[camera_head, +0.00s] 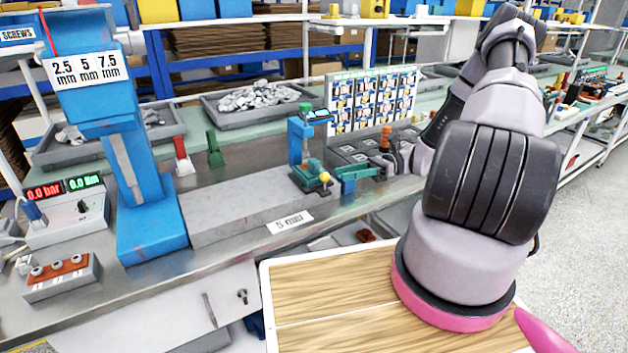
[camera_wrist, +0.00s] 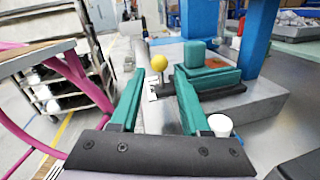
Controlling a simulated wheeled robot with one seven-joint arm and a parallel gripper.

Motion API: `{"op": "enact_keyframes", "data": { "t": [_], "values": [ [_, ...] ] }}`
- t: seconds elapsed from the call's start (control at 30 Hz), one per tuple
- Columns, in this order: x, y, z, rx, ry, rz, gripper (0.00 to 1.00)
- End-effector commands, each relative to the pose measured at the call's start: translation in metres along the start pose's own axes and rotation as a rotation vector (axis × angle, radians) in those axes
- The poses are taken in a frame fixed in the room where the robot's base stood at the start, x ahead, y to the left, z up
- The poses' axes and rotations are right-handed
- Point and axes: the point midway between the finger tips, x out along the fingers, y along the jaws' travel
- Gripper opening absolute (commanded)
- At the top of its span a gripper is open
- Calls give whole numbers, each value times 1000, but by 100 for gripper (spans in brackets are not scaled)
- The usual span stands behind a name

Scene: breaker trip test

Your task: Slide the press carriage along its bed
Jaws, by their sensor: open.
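The press carriage (camera_head: 309,174) is a teal block at the right end of a pale grey slab, seemingly its bed (camera_head: 235,210). A yellow ball knob (camera_head: 324,177) sticks out at its front. In the wrist view the carriage (camera_wrist: 205,77) shows a teal block on top and a dark strip below, with the knob (camera_wrist: 159,62) on a thin stem. My gripper (camera_head: 345,178) is right of the knob. In the wrist view its teal fingers (camera_wrist: 158,78) are open and empty, with the knob at or just beyond the tips, between them. Contact cannot be told.
A small blue post (camera_head: 297,140) with a display rises behind the carriage. A large blue press (camera_head: 150,190) stands left of the slab. A white cup-like part (camera_wrist: 220,125) is beside my right finger. A wooden-topped surface (camera_head: 335,300) lies in front of the bench.

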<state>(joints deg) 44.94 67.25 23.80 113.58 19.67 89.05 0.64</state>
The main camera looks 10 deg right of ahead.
Motion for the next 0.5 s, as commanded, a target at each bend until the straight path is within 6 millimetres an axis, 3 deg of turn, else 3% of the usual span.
{"op": "enact_keyframes", "data": {
  "t": [0.3, 0.5],
  "values": [
    [59, 1, 0, 1, 1, 6, 46],
    [88, 1, 0, 0, 1, 4, 46]
  ]
}}
